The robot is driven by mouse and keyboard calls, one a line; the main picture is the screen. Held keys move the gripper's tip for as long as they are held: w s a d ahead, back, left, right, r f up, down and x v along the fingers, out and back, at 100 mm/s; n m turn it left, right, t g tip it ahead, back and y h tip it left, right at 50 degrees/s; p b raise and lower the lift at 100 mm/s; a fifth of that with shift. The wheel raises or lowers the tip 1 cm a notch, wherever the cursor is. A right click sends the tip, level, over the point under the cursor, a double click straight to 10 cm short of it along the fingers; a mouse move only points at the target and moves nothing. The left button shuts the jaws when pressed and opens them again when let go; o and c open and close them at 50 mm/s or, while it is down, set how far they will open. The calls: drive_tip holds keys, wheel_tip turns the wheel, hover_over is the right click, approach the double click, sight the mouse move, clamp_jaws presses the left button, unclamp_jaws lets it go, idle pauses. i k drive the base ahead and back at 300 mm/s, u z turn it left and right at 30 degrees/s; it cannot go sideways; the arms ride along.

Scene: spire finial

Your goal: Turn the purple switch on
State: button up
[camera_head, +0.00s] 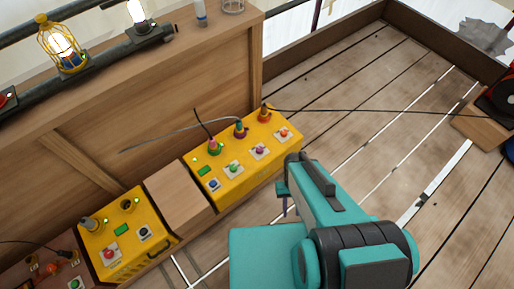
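A yellow control box (222,200) stands against the wooden panel in the middle. Its row of small switches on light plates includes a purple one (259,151), between an orange-red switch (284,133) and a green switch (233,168). The purple switch is too small to tell its setting. A plug with a purple base (240,131) stands behind it on the same box. My teal arm reaches in from the lower right. My gripper (285,199) shows only in part, in front of the box's right half and apart from the purple switch. Its fingers are too hidden to tell their opening.
A second yellow box (128,232) stands at lower left, with a wooden block (179,186) between the boxes. Cables rise from the plugs, and one runs right to a dark device (497,102). A lit caged lamp (63,48) stands above. The plank floor (385,110) is largely clear.

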sight(259, 149)
drive_tip(key=u, duration=0.9)
drive_tip(key=k, duration=1.3)
drive_tip(key=z, duration=0.35)
drive_tip(key=i, duration=1)
